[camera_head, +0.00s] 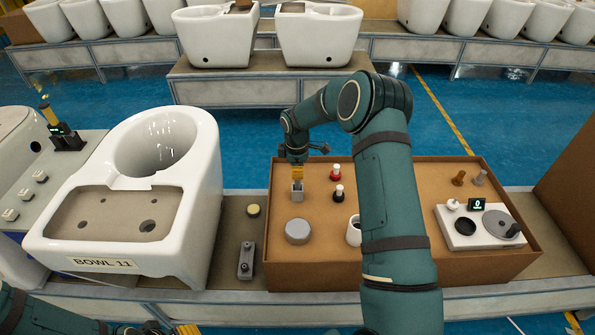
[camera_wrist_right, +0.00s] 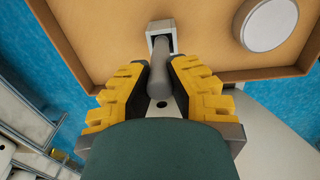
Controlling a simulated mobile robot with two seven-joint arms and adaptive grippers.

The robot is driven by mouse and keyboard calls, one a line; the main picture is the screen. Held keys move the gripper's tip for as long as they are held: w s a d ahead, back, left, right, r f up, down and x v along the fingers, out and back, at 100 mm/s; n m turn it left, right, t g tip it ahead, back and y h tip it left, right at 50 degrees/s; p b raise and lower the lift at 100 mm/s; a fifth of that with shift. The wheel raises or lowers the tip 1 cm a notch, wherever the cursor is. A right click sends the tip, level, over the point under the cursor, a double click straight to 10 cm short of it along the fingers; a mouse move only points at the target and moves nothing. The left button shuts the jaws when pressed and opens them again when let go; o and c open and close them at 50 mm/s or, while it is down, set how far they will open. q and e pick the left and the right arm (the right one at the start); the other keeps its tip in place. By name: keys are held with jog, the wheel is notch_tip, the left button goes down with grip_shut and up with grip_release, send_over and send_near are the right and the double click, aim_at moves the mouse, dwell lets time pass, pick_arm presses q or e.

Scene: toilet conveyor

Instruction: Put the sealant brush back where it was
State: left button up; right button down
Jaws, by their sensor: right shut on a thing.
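My right gripper (camera_head: 297,172) is over the left part of the brown tray (camera_head: 400,172). Its yellow fingers (camera_wrist_right: 159,88) are shut on the grey cylindrical handle of the sealant brush (camera_wrist_right: 160,70). The brush's far end is at the opening of a small square grey holder (camera_wrist_right: 162,27), which also shows in the head view (camera_head: 298,189). The bristles are hidden, and I cannot tell how deep the brush sits. My left arm is at the bottom left of the head view; yellow finger parts (camera_head: 187,329) show at the bottom edge, mostly cut off.
A grey round lid (camera_head: 297,231) lies close to the holder. Red-based (camera_head: 335,173) and black-based (camera_head: 338,193) knobs stand to the right. A white device with a dial (camera_head: 480,226) is at the tray's right. A white toilet bowl (camera_head: 205,165) stands left of the tray.

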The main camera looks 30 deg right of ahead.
jog(key=c, duration=1)
grip_release()
jog(key=shift+c, duration=0.2)
notch_tip(320, 180, up, 12)
jog(key=p, duration=0.2)
jog(key=s+a+f+m+y, duration=0.25)
jog(key=s+a+f, duration=0.25)
jog(key=a+f, duration=0.4)
jog(key=s+a+f+m+y, duration=0.1)
jog(key=s+a+f+m, duration=0.2)
jog(key=s+a+f, duration=0.55)
jog(key=s+a+f+m+t, duration=0.1)
jog(key=s+a+m, duration=0.7)
jog(key=s, duration=0.6)
jog(key=shift+a+y, duration=0.45)
jog(key=shift+a, duration=0.75)
